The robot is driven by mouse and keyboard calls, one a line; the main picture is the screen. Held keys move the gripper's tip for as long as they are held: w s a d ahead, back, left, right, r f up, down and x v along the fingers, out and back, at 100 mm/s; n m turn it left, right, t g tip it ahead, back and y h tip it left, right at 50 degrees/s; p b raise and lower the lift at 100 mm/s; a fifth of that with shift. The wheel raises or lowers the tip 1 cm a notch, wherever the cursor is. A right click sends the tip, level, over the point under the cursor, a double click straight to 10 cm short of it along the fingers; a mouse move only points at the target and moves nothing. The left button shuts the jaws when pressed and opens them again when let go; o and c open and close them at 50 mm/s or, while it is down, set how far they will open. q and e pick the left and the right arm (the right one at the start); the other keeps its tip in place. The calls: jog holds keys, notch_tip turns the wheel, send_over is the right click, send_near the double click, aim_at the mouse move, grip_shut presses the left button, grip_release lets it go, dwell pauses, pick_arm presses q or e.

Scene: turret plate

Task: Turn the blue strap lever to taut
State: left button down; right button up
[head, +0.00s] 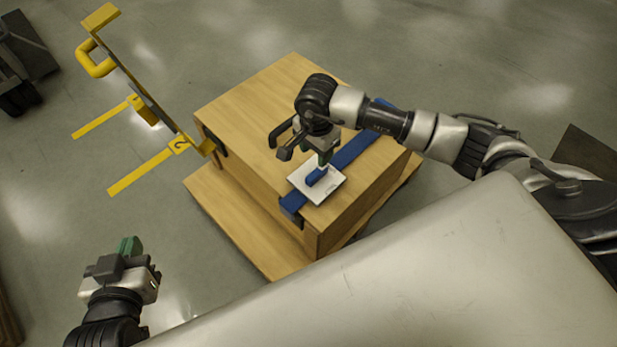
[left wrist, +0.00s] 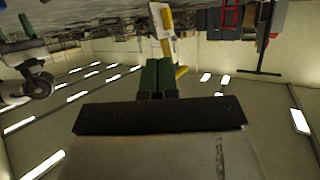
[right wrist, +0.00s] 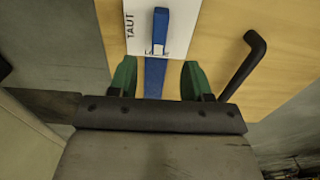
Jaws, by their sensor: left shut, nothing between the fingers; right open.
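The blue strap lever (head: 315,177) sits on a white plate (head: 330,187) on top of a wooden crate (head: 262,88). In the right wrist view the lever (right wrist: 160,30) lies along the blue strap's line, its near end over the word that starts "LO"; "TAUT" is printed on the plate (right wrist: 136,42) to the left. My right gripper (head: 324,160) is above the plate, open and empty. In its wrist view the green fingertips (right wrist: 168,78) are spread either side of the strap, short of the lever. My left gripper (head: 130,245) is shut and empty, away from the crate at lower left.
The blue strap (head: 355,148) runs across the crate top. A black handle (right wrist: 245,65) stands right of the plate in the right wrist view. Open floor lies around my left gripper.

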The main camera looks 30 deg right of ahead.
aim_at(315, 173)
notch_tip(315, 173, down, 8)
jog(key=shift+f+b, duration=0.2)
jog(key=shift+b, duration=0.95)
pick_arm(q)
notch_tip(315, 173, up, 8)
jog(key=w+d+t+h, duration=0.1)
jog(key=d+t+h, duration=0.1)
jog(key=t, duration=0.5)
jog(key=shift+w+r+t, duration=0.15)
jog(key=shift+w+t, duration=0.1)
jog(key=shift+t, duration=0.05)
pick_arm(e)
jog(key=shift+f, duration=0.7)
grip_shut()
